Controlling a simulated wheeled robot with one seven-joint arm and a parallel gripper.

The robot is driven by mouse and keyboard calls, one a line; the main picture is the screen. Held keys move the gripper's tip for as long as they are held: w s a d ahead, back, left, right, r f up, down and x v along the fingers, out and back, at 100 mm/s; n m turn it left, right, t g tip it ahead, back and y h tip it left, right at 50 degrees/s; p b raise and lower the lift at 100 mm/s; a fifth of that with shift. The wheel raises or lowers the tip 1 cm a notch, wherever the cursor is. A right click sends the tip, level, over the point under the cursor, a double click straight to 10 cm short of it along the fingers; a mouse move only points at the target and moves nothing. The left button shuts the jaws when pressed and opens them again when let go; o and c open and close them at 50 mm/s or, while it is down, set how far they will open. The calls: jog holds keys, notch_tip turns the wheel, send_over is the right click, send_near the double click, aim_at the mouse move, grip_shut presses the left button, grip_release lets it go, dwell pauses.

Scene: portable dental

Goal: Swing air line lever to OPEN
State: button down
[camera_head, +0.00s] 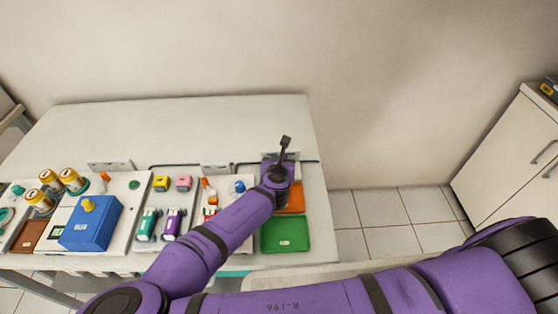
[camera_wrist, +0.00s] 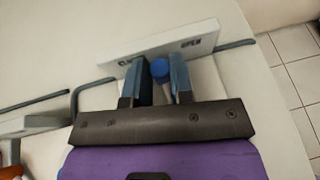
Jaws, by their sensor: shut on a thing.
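The air line lever shows a round blue knob (camera_wrist: 160,69) in the wrist view, in front of a pale label plate (camera_wrist: 208,33). The plate reads OPEN at its right end; the lettering at its left end is mostly hidden by a finger. My gripper (camera_wrist: 161,76) has one finger on each side of the knob and is shut on it. The knob stands between the two labels, left of the OPEN word. The lever's lower part is hidden by the gripper. In the head view my gripper (camera_head: 277,172) is at the table's right back, covering the lever.
A thin dark line (camera_wrist: 236,44) runs behind the plate along the white table (camera_head: 215,120). A green tray (camera_head: 286,234) and an orange tray (camera_head: 292,201) lie near my arm. Left stand a blue box (camera_head: 91,224), cans and small coloured parts. The back tabletop is clear.

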dwell(0.4)
jog(key=c, duration=1)
grip_release()
